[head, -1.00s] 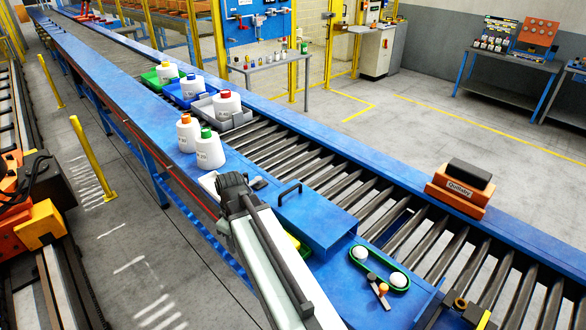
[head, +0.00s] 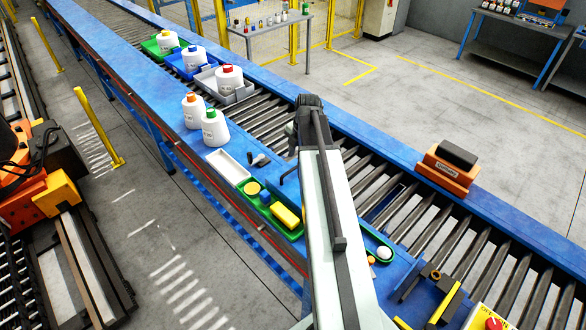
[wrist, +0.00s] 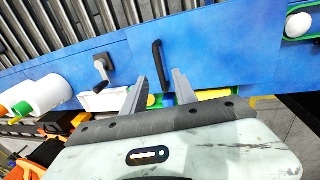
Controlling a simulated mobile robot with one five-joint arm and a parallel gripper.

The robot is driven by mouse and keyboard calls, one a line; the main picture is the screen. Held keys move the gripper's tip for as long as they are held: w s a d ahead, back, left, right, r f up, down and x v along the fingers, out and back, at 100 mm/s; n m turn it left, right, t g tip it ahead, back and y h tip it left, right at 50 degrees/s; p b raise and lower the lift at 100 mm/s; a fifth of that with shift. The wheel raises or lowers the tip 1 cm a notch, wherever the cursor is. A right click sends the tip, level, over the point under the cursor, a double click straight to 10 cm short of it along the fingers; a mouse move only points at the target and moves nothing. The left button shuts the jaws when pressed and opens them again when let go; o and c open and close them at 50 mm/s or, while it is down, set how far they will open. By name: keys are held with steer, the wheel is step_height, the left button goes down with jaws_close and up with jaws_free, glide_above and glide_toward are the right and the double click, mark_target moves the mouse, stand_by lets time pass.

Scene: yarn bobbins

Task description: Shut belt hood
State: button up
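The belt hood (wrist: 215,52) is a blue cover with a black bar handle (wrist: 160,62). In the head view the handle (head: 289,174) shows just left of my arm, which hides most of the hood. The green belt (head: 370,238) with a white pulley (head: 384,252) lies uncovered to the right of the hood. My gripper (wrist: 160,75) is open. In the wrist view the handle appears between its two fingers, which are not closed on it; their depth relative to it is unclear. In the head view my fingers are not clearly seen.
White bottles (head: 215,128) stand left of the hood. A white tray (head: 228,166), a black crank (head: 258,159) and a green tray with a yellow block (head: 285,214) lie near it. An orange block (head: 446,171) sits on the conveyor's far rail. Open rollers run behind.

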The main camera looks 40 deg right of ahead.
mark_target(293, 169)
steer(key=f+b, duration=0.1)
steer(key=f, duration=0.1)
steer(key=f+b, duration=0.2)
steer(key=w+f+b, duration=0.1)
steer(key=f+b, duration=0.1)
steer(key=shift+w+f, duration=0.1)
steer(key=shift+f, duration=0.15)
steer(key=shift+r, duration=0.1)
steer(key=shift+a, duration=0.1)
jaws_close()
stand_by(0.7)
